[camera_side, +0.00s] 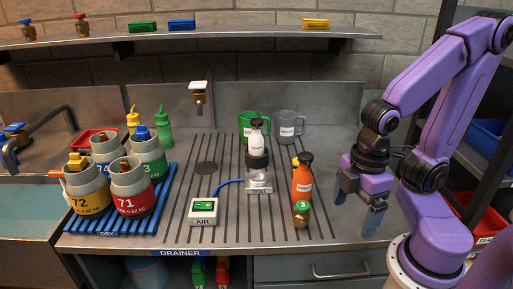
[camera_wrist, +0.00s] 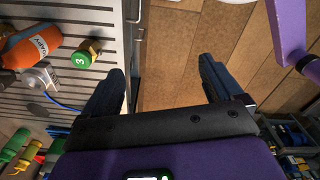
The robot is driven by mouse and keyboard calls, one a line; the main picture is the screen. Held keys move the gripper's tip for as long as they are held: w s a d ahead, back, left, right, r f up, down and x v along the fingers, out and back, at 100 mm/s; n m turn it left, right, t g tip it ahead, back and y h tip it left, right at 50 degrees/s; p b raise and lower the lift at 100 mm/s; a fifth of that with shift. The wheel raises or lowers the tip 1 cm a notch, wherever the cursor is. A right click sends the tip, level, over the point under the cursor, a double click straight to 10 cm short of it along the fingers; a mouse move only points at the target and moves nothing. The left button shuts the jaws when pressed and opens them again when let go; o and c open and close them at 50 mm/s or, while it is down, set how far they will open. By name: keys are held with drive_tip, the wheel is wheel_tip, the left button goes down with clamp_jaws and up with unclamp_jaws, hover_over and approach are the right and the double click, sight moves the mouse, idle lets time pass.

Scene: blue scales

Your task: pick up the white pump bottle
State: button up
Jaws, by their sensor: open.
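My gripper (camera_side: 357,208) is open and empty, pointing down at the right end of the drainer, well to the right of the bottle and nearer the camera. In the wrist view my gripper (camera_wrist: 160,68) has its two dark fingers wide apart, with only floor and the drainer's edge between and beyond them.
An orange bottle (camera_side: 302,183) and a green-topped brass piece marked 3 (camera_side: 302,211) stand between my gripper and the white bottle. Green (camera_side: 245,124) and grey (camera_side: 287,127) mugs stand behind. Numbered containers fill the blue rack (camera_side: 165,190) at left. A shelf (camera_side: 230,36) runs above.

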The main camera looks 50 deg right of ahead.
drive_tip(key=w+a+r+n+t+h, duration=0.1)
drive_tip(key=w+r+n, duration=0.2)
drive_tip(key=w, duration=1)
drive_tip(key=w+a+r+n+t+h, duration=0.1)
drive_tip(key=w+r+n, duration=0.15)
drive_tip(key=w, duration=1.05)
wheel_tip(320, 180, up, 2)
drive_tip(key=n+h, duration=0.2)
drive_tip(key=n, duration=0.2)
hover_over(257, 130)
drive_tip(key=s+a, duration=0.1)
drive_tip(key=a, duration=0.4)
drive_tip(key=shift+n+g, duration=0.25)
drive_tip(key=shift+g, duration=0.05)
drive_tip(key=x, duration=1)
drive_tip(key=shift+s+d+f, duration=0.1)
drive_tip(key=shift+d+f, duration=0.05)
drive_tip(key=shift+d, duration=0.05)
drive_tip(key=shift+h, duration=0.3)
drive_tip(key=shift+d+x, duration=0.2)
drive_tip(key=shift+x, duration=2.85)
clamp_jaws()
